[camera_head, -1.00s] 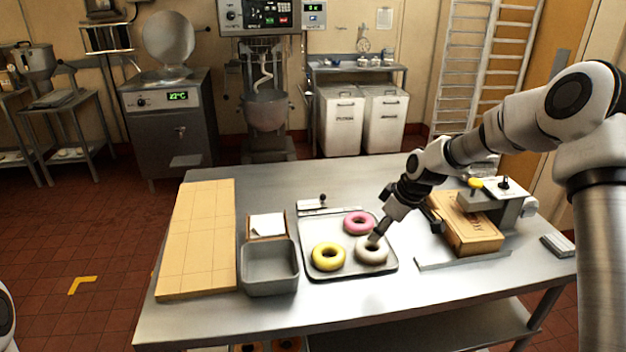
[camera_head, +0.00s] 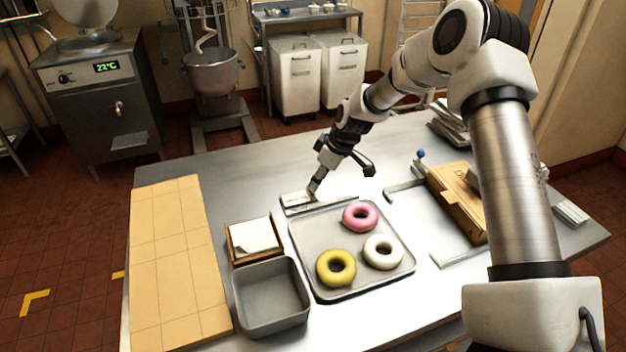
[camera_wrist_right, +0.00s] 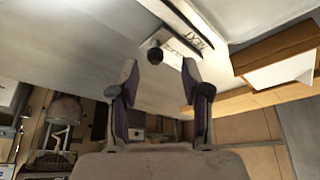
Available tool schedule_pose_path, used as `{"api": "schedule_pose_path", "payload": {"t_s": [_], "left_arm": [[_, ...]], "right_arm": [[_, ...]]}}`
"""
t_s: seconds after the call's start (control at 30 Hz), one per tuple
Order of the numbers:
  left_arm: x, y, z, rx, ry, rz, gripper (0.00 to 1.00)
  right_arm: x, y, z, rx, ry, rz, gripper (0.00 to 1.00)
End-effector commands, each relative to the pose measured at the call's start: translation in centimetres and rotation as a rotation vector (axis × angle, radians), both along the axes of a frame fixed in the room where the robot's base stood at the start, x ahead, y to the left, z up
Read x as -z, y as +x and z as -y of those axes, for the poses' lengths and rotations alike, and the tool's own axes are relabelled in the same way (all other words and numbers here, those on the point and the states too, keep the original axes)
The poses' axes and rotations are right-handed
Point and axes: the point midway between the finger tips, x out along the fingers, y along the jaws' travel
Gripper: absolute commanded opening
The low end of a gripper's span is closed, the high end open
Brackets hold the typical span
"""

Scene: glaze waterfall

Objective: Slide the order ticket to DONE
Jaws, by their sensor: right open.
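The ticket rail (camera_head: 299,203) is a low pale strip at the back left edge of the donut tray. In the right wrist view the rail (camera_wrist_right: 205,25) carries dark lettering that seems to read NEXT. A dark round knob (camera_wrist_right: 155,52) stands beside the lettering, just beyond my fingertips. My left gripper is out of view.
The tray (camera_head: 305,240) holds pink (camera_head: 360,208), white (camera_head: 391,264) and yellow (camera_head: 349,281) donuts. A grey bin (camera_head: 243,310), a wooden paper holder (camera_head: 232,247) and a tan board (camera_head: 170,270) lie left. A brown box (camera_head: 462,213) sits right, partly behind my arm.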

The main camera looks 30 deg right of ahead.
Motion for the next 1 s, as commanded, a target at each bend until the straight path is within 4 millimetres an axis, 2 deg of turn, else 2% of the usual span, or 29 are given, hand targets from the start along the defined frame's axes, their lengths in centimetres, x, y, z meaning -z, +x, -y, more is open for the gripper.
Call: {"api": "schedule_pose_path", "payload": {"t_s": [0.03,0.13,0.4,0.43,0.5,0.57,0.83,1.0], "left_arm": [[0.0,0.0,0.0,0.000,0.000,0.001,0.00],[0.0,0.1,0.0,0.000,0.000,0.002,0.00],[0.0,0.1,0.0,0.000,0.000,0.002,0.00],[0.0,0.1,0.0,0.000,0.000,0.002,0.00],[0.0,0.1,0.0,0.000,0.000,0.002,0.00],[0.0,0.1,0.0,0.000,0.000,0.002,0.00],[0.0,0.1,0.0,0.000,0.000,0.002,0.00],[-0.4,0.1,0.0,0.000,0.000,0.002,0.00]], "right_arm": [[1.0,0.3,-0.1,0.001,-0.001,-0.003,0.47],[2.1,0.7,-0.4,0.000,0.000,-0.002,0.47],[2.5,0.9,-0.5,0.000,0.000,0.001,0.47],[2.5,0.9,-0.5,0.000,0.000,0.001,0.44],[2.5,0.9,-0.5,0.000,0.001,0.001,0.19],[2.5,0.9,-0.5,0.001,0.001,0.001,0.00],[2.6,0.8,0.0,0.001,0.001,-0.001,0.00],[2.5,0.0,3.4,0.005,0.004,0.000,0.00]]}}
